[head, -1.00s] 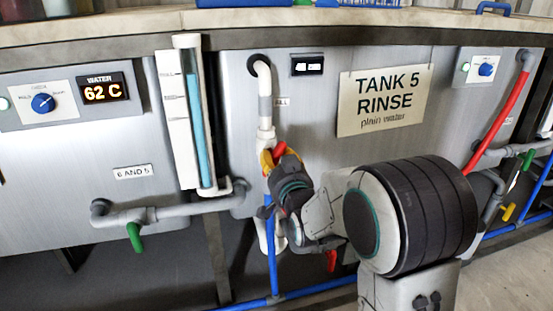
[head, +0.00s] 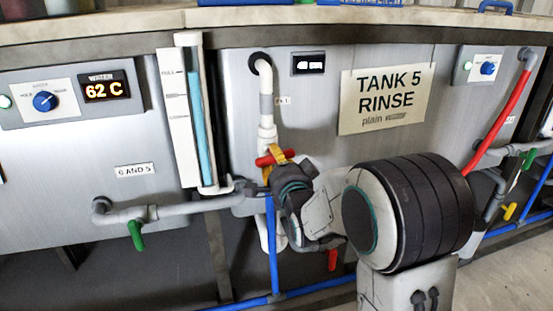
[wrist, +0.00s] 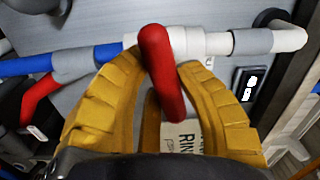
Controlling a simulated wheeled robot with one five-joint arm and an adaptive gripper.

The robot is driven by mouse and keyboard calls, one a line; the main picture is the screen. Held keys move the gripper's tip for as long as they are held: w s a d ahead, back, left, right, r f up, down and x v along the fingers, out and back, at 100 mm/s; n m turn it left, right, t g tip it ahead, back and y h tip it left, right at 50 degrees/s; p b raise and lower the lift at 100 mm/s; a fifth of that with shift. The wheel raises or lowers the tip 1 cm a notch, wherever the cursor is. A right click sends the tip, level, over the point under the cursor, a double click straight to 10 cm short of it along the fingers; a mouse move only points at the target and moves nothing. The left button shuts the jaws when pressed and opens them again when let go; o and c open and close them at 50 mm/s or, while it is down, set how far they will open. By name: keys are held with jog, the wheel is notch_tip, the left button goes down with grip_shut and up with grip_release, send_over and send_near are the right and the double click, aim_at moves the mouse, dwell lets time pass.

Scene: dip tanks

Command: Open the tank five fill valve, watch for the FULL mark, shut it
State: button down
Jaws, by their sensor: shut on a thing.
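The tank five fill valve has a red handle (head: 277,157) on the white pipe (head: 266,108) below the tank's inlet elbow. The handle now lies crosswise to the pipe, which also shows in the wrist view. My gripper (head: 284,157) is at the valve, its yellow fingers shut around the red handle (wrist: 160,65). The sight gauge (head: 196,115) left of the valve holds a blue column whose top stands about level with the FULL mark (head: 167,72). The TANK 5 RINSE sign (head: 388,98) hangs to the right.
A small display (head: 309,64) above the valve is too blurred to read. A green-handled valve (head: 136,235) sits on the grey pipe at lower left. Another red handle (head: 332,260) hangs below my arm. Blue pipes run low along the tanks.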

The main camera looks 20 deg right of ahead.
jog(key=shift+r+m, duration=0.1)
jog(key=shift+m, duration=0.9)
jog(key=c, duration=0.8)
grip_release()
jog(key=shift+c, duration=0.2)
jog(key=shift+s, duration=0.1)
jog(key=s, duration=0.7)
jog(key=shift+s, duration=0.15)
